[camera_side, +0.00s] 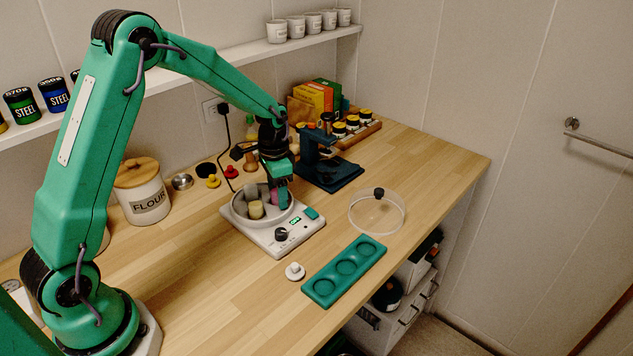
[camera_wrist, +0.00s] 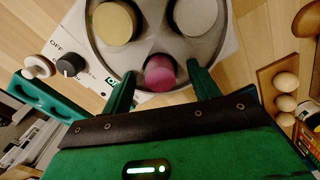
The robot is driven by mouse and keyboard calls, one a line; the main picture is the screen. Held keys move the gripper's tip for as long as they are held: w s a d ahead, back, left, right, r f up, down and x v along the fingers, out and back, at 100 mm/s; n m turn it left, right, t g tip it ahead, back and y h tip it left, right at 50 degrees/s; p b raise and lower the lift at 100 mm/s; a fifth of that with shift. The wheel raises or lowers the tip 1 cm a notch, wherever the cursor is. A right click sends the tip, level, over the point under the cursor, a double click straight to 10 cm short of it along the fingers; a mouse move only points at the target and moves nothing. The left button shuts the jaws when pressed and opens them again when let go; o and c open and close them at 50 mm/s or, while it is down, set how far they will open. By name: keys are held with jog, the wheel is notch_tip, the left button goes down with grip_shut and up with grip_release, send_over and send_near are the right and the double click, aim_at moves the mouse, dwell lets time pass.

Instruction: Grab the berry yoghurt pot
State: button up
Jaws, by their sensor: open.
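The berry yoghurt pot seems to be the pink pot (camera_wrist: 160,74), which stands in the round bowl of a white appliance (camera_side: 284,236) with a dial and a lit display. In the side view only part of the pink pot (camera_side: 274,198) shows beside my gripper (camera_side: 281,192). My gripper (camera_wrist: 161,70) is open in the wrist view, with one finger on each side of the pink pot. I cannot tell whether either finger touches it. A cream-yellow pot (camera_wrist: 115,22) and a pale grey-white pot (camera_wrist: 195,17) share the bowl.
A teal tray with three round recesses (camera_side: 314,288), a white knob-like piece (camera_side: 295,271) and a clear lid (camera_side: 360,220) lie in front and right. A dark teal stand (camera_side: 335,183) is close behind my gripper. A flour jar (camera_side: 147,203) stands left. The front-left counter is clear.

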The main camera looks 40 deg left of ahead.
dwell(0.5)
jog(key=c, duration=1.1)
jog(key=shift+r, duration=0.85)
notch_tip(320, 180, up, 2)
jog(key=shift+w+r, duration=0.1)
jog(key=shift+r, duration=0.1)
jog(key=s+d+r, duration=0.4)
jog(key=d+r, duration=0.2)
jog(key=d, duration=0.4)
jog(key=shift+s+d+r, duration=0.35)
jog(key=shift+d+r, duration=0.05)
